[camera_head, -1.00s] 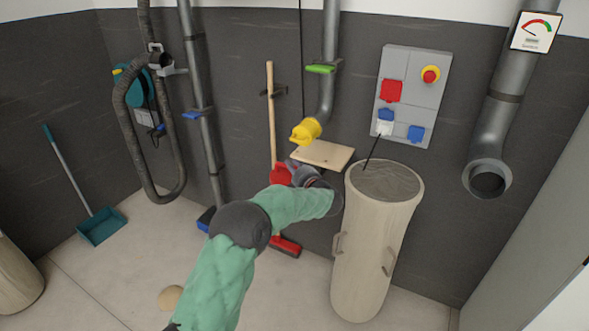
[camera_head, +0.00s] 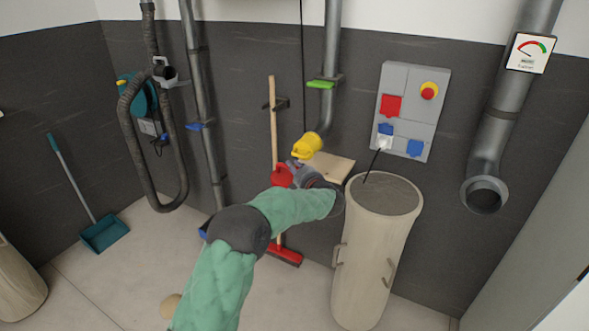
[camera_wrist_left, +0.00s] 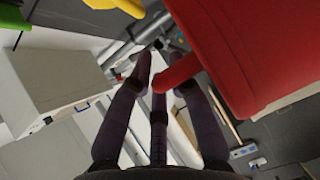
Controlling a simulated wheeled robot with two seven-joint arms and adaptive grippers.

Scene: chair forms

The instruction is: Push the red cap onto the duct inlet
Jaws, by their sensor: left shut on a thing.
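The red cap (camera_head: 281,176) is at the end of my left arm in the head view, just below and left of a yellow end piece (camera_head: 307,146) on a grey duct. It looks apart from that piece. In the left wrist view the red cap (camera_wrist_left: 250,50) fills the upper right, and its red grip stub (camera_wrist_left: 177,73) lies between my fingers. My left gripper (camera_head: 297,172) is shut on this stub. A grey duct at the right has an open round inlet (camera_head: 485,196). I cannot tell which duct end is the inlet meant. My right gripper is out of view.
A red-headed broom (camera_head: 284,256) leans behind my arm. A switch panel (camera_head: 411,110) is on the wall. The floor at the left is mostly clear.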

